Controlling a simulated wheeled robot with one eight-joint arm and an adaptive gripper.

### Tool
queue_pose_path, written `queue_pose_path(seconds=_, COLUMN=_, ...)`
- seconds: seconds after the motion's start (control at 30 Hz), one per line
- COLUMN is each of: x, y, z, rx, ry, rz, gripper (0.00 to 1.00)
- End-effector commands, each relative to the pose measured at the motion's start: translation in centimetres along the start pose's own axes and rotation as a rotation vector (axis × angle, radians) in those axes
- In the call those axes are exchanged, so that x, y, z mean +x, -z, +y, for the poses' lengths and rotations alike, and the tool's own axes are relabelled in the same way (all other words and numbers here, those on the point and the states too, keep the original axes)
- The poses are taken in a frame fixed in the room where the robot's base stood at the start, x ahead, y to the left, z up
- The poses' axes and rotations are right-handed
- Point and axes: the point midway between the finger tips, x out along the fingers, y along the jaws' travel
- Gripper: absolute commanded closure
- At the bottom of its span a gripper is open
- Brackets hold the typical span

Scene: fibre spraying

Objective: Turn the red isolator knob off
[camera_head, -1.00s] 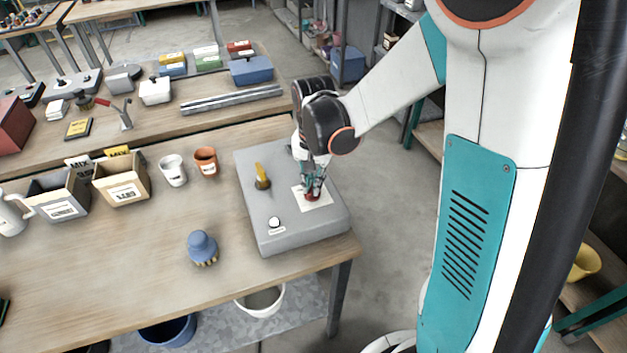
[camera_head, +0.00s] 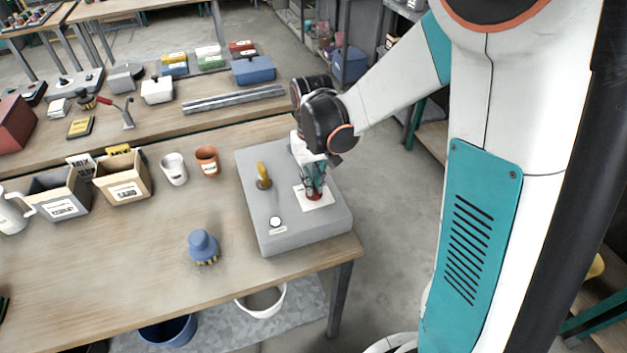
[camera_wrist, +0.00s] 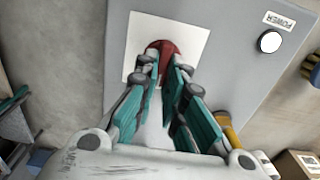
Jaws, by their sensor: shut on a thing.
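The red isolator knob (camera_wrist: 163,47) sits on a white square plate (camera_wrist: 190,35) on the grey control box. In the wrist view my gripper (camera_wrist: 165,68) has its fingertips on both sides of the knob and is shut on it. In the head view my gripper (camera_head: 314,190) points down at the white plate (camera_head: 320,203), and the knob is mostly hidden by the fingers. The knob's pointing direction is hard to make out.
The grey box (camera_head: 300,235) also carries a yellow lever (camera_head: 263,175) and a white button (camera_head: 275,222). A blue brush (camera_head: 203,246), a white cup (camera_head: 174,169) and a terracotta cup (camera_head: 207,160) stand left of it. The table's front middle is clear.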

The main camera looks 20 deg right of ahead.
Motion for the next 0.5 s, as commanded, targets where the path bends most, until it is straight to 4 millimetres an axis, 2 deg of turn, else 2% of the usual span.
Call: queue_pose_path(seconds=0.5, x=-0.02, y=-0.07, z=-0.48, rx=-0.464, ry=0.0, rz=0.001, gripper=1.0)
